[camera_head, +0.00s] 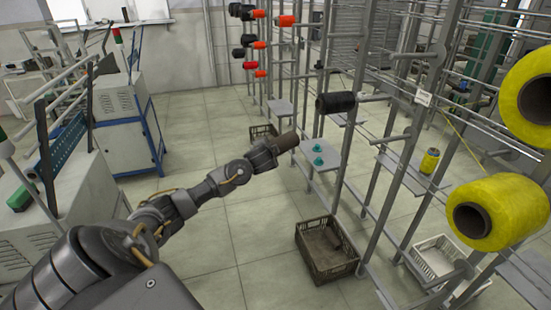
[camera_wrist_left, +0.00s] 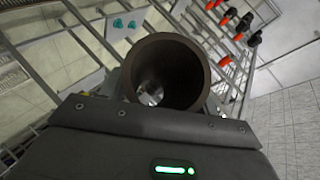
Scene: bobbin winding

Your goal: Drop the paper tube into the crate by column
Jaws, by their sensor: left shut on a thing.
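A dark brown paper tube (camera_head: 286,141) is held at the end of my left arm in the head view. In the left wrist view its open round end (camera_wrist_left: 165,72) faces the camera. My left gripper (camera_head: 268,150) is shut on the tube and holds it in the air, in front of the rack. A brown crate (camera_head: 327,262) stands on the floor at the foot of a rack column, lower and nearer than the tube. A dark piece lies inside this crate. A second dark crate (camera_head: 263,133) stands farther back by the rack. My right gripper is not in view.
The metal rack (camera_head: 345,150) carries yellow (camera_head: 487,212), black (camera_head: 336,103) and red spools. Teal cones (camera_head: 318,161) sit on a small shelf. A white crate (camera_head: 437,259) stands at the lower right. Machines stand at the left. The floor between is clear.

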